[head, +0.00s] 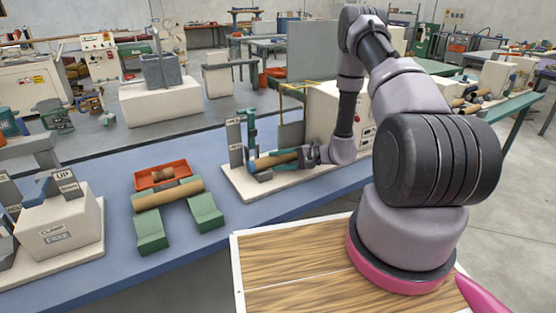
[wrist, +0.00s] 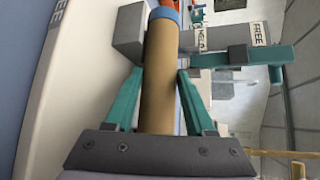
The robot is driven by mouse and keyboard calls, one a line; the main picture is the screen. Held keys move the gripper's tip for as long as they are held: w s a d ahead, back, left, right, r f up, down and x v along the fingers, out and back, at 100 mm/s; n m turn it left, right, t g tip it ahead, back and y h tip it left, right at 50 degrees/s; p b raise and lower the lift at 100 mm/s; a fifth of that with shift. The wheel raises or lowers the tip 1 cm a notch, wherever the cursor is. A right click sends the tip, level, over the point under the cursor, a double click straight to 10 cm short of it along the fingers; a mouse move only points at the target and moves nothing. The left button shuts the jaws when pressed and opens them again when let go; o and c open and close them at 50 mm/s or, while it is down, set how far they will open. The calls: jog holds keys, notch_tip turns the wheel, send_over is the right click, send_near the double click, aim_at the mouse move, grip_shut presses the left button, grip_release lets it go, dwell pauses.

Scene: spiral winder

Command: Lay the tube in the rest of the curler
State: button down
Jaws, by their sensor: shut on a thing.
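A brown tube (wrist: 160,45) with a blue band near its far end is in my gripper (wrist: 160,76), which is shut on it with a teal finger on each side. In the head view the tube (head: 277,160) lies roughly level, low over the curler (head: 240,184) on its cream base. In the wrist view the tube's far part passes between a grey block (wrist: 129,35) and a grey arm with "HELD" and "FREE" labels (wrist: 258,35). Whether the tube touches the rest is hidden.
Green supports (head: 152,230) carry another brown tube (head: 168,194), with an orange tray (head: 163,175) behind. A cream block marked "CLAMP" (head: 57,235) stands at the left. Grey upright plates (head: 235,142) rise beside my gripper.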

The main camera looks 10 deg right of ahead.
jog(key=shift+c, duration=0.8)
grip_release()
jog(key=shift+d, duration=0.1)
jog(key=v, duration=1)
jog(key=shift+s+d+r, duration=0.1)
jog(key=shift+s+d, duration=0.1)
jog(key=shift+d, duration=0.1)
notch_tip(320, 180, up, 7)
